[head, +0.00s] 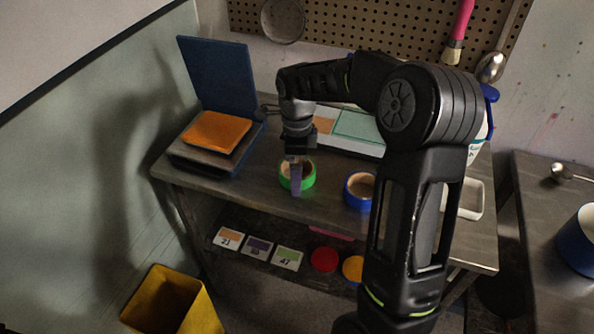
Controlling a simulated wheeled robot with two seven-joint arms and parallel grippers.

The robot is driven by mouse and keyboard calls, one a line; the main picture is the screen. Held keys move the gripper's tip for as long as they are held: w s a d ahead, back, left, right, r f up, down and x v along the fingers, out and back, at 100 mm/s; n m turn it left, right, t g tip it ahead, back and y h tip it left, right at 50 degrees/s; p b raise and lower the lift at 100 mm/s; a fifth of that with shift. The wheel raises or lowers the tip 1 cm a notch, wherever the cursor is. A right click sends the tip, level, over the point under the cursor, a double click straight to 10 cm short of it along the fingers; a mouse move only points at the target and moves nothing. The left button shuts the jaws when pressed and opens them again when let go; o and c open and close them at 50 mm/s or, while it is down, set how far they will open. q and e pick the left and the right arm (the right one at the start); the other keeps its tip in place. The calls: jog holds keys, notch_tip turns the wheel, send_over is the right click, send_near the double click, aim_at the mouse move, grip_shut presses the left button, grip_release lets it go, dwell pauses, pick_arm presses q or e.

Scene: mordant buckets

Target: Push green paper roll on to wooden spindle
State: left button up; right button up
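The green paper roll (309,182) is a short ring with a brown inside, lying on the dark workbench (250,185) near its front edge. My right gripper (296,187) points down at the roll, and its grey fingers overlap the roll's near side. The fingers show edge-on, so I cannot tell whether they are shut on the roll wall. I cannot make out a wooden spindle; my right arm covers part of the bench. My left gripper is not in view.
A blue roll (352,199) lies to the right, partly behind my arm. An open blue box (218,75) with an orange pad (217,132) stands at left. A white tray (470,199) is at right. A yellow bin (165,305) stands on the floor.

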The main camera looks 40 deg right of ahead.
dwell(0.4)
jog(key=c, duration=1.5)
jog(key=shift+o, duration=0.2)
jog(key=shift+r, duration=0.15)
notch_tip(320, 180, up, 10)
jog(key=shift+b, duration=0.45)
